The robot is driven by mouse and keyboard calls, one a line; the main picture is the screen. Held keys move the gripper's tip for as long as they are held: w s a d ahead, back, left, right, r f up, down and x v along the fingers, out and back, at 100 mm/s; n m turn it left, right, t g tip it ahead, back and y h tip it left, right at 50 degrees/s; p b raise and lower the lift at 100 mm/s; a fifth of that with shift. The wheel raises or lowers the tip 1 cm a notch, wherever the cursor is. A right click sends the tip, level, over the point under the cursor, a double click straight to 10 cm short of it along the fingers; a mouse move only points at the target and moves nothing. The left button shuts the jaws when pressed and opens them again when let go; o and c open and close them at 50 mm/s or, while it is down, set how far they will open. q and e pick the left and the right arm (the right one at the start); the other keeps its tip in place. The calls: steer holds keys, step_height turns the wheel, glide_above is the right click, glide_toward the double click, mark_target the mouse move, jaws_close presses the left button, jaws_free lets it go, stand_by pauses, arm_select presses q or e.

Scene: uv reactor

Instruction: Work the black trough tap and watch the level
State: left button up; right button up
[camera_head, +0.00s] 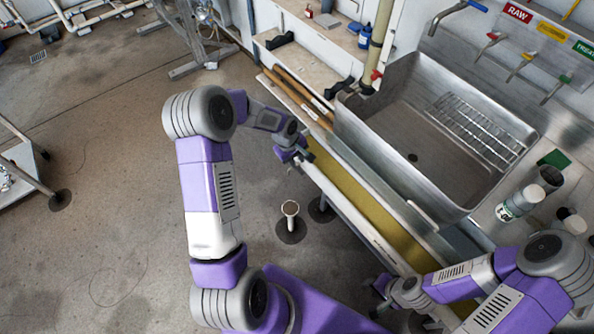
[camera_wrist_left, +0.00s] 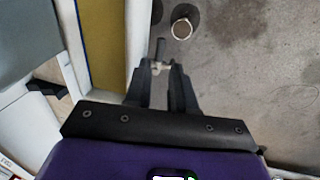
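A small fitting with a dark grey stem (camera_wrist_left: 160,49) and a pale metal part stands between the fingertips of my left gripper (camera_wrist_left: 160,68). It may be the trough tap. The fingers are apart; whether they touch it I cannot tell. In the head view my left gripper (camera_head: 295,154) is low at the outer edge of the long trough, whose yellow strip (camera_head: 368,204) also shows in the wrist view (camera_wrist_left: 100,45). I cannot read a level there. My right gripper (camera_head: 383,287) is small and dark near the same edge, its fingers unclear.
A steel sink (camera_head: 395,135) with a wire rack (camera_head: 478,130) is at right. Coloured taps hang below the RAW sign (camera_head: 518,12). A black handle (camera_head: 340,88) is on the bench. A pale cup-topped post (camera_head: 290,210) stands on the floor. Open floor lies left.

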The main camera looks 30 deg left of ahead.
mark_target(298, 168)
arm_select(q)
steer(key=shift+n, duration=0.3)
steer(key=x, duration=0.2)
steer(key=a+b+x, duration=0.1)
steer(key=x, duration=0.1)
steer(key=b+x, duration=0.1)
steer(key=x, duration=0.2)
steer(key=shift+w+a, duration=0.2)
steer(key=shift+w, duration=0.15)
steer(key=shift+r, duration=0.1)
jaws_close()
